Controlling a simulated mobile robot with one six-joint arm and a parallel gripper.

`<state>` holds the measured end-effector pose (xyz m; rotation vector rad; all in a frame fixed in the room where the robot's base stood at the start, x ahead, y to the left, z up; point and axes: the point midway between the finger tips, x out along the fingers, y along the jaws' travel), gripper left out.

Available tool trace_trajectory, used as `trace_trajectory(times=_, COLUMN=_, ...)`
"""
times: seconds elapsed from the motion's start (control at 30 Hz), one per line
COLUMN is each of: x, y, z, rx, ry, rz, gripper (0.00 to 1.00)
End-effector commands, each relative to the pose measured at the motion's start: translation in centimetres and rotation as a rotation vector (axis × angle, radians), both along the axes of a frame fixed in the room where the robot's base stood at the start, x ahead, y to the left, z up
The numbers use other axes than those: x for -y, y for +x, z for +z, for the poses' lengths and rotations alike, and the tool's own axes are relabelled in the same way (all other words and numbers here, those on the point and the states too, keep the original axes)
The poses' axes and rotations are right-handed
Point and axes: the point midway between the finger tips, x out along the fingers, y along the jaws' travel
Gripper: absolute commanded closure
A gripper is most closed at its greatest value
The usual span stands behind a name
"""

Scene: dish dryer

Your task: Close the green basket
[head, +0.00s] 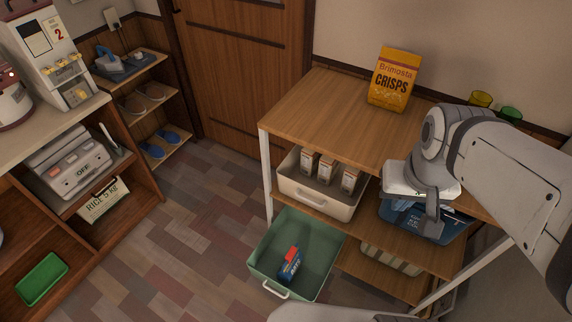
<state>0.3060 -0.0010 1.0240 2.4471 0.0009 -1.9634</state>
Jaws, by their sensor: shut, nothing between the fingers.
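The green basket (325,247) is pulled out like a drawer from the lower level of the wooden shelf unit, at the lower middle of the head view. Its pale handle (275,290) is on its front left side. A blue and red packet (290,266) lies inside it. My gripper (433,226) is shut and empty, pointing down, to the right of the basket and apart from it. It is in front of a dark blue bin on the middle level.
A cream basket (318,186) with several small cartons sits above the green basket. The dark blue bin (456,222) is partly hidden by my arm. A crisps bag (393,79) stands on the shelf top (335,108). The floor (200,225) left of the basket is clear.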

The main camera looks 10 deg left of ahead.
Motion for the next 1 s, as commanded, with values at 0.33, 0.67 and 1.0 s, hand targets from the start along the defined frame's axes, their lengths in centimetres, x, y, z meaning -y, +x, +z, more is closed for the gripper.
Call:
trace_trajectory(times=0.33, x=0.0, y=0.0, z=0.0, rx=0.0, ry=0.0, rz=0.0, gripper=1.0)
trace_trajectory(times=0.67, x=-3.3, y=2.4, z=-6.1, rx=-0.174, ry=-0.104, rz=0.209, gripper=1.0)
trace_trajectory(times=1.0, x=-10.8, y=6.2, z=-18.9, rx=-0.479, ry=-0.42, rz=0.635, gripper=1.0)
